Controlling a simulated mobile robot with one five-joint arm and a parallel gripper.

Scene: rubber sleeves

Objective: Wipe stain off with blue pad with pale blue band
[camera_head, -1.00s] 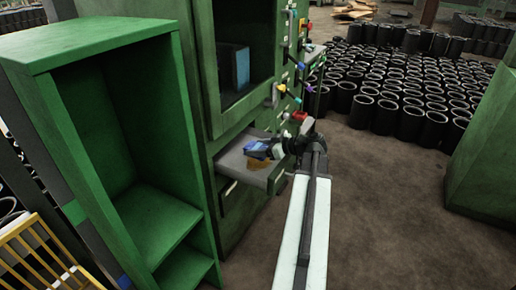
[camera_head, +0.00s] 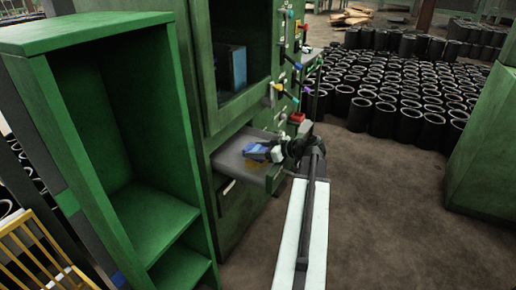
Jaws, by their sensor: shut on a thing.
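The blue pad with a pale blue band (camera_head: 256,152) is at the end of my arm, over a grey pulled-out shelf (camera_head: 229,161) on the green machine. My gripper (camera_head: 276,153) is shut on the pad's right side. A brown-orange stain (camera_head: 256,165) shows on the shelf just below the pad and partly behind my gripper. The pad and gripper cover some of it. I cannot tell whether the pad touches the shelf surface.
An open green cabinet (camera_head: 150,215) stands left of the shelf. Coloured levers and a red block (camera_head: 296,118) stick out from the machine above the gripper. Rows of black sleeves (camera_head: 400,100) stand at right. The brown floor at lower right is clear.

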